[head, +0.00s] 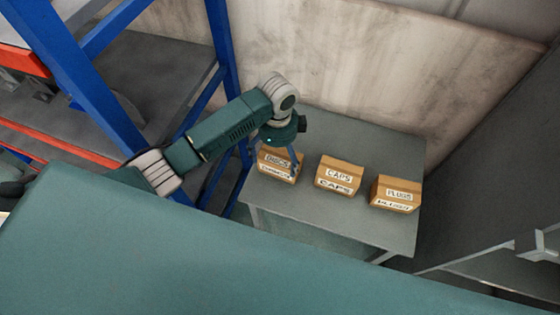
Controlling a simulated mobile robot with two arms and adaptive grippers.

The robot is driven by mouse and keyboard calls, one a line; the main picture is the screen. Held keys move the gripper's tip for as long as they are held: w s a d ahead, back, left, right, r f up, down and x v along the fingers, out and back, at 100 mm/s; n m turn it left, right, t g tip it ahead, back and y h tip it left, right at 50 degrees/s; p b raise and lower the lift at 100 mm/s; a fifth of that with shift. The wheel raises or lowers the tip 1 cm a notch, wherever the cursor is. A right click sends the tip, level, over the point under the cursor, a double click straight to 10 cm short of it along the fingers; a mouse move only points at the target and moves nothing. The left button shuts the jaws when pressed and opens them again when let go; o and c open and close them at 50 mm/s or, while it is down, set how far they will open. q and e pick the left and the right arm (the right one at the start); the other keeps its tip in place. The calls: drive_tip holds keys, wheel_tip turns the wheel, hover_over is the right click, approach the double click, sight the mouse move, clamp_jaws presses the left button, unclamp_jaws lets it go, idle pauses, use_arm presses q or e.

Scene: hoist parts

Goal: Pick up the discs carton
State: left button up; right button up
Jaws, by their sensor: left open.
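The discs carton (278,171), a small brown box with a white label, stands at the left of a row on a grey table (330,216). My left gripper (281,164) is over this carton, pointing down. Its fingers are open and overlap the carton in the head view, and part of the carton is hidden behind them. I cannot tell whether the fingers touch it. My right gripper is not in view.
The caps carton (338,173) stands just right of the discs carton, and the plugs carton (396,194) is further right. A blue rack post (222,55) rises left of the table. A stained wall (370,70) is behind it. The table's front strip is clear.

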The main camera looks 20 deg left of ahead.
use_arm(q)
drive_tip(key=shift+f+p, duration=0.7)
drive_tip(key=shift+f, duration=2.1)
drive_tip(key=c, duration=1.4)
drive_tip(key=shift+r, duration=0.1)
drive_tip(key=shift+c, duration=1)
